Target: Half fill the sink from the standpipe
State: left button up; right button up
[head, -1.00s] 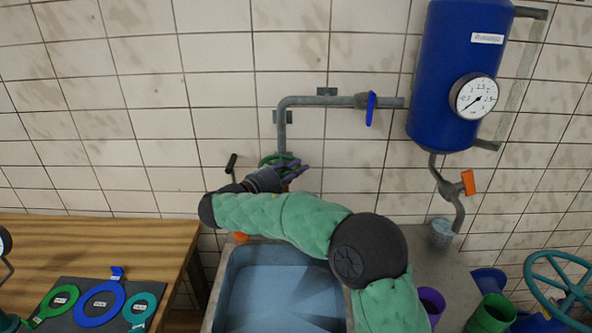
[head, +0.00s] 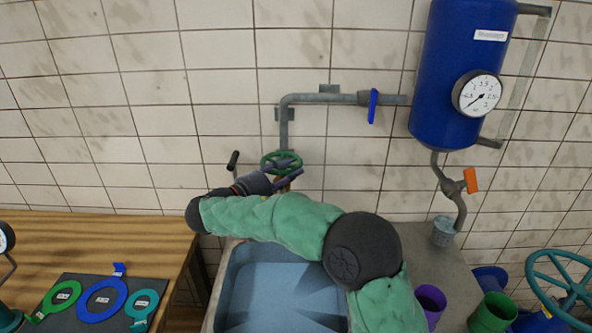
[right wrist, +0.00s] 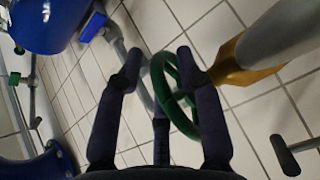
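The sink (head: 235,285) is a blue-grey basin at the bottom centre of the head view. I cannot tell any water level in it. Above its back edge is the standpipe's green handwheel (head: 272,164), in front of the tiled wall. My right gripper (head: 297,172) is at this wheel, its dark fingers spread. In the right wrist view the fingers (right wrist: 160,65) stand apart, with part of the green wheel (right wrist: 158,78) between and beyond them; contact cannot be told. My right arm crosses over the sink's back and hides the spout area. My left gripper is out of view.
A grey wall pipe (head: 325,99) with a blue lever (head: 373,106) runs to a blue tank (head: 455,70) with a gauge (head: 478,95). An orange-handled valve (head: 471,180) hangs below. A wooden table (head: 110,235) stands left; purple and green cups (head: 495,312) stand right.

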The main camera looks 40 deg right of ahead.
jog(key=a, duration=0.9)
jog(key=shift+s, duration=0.3)
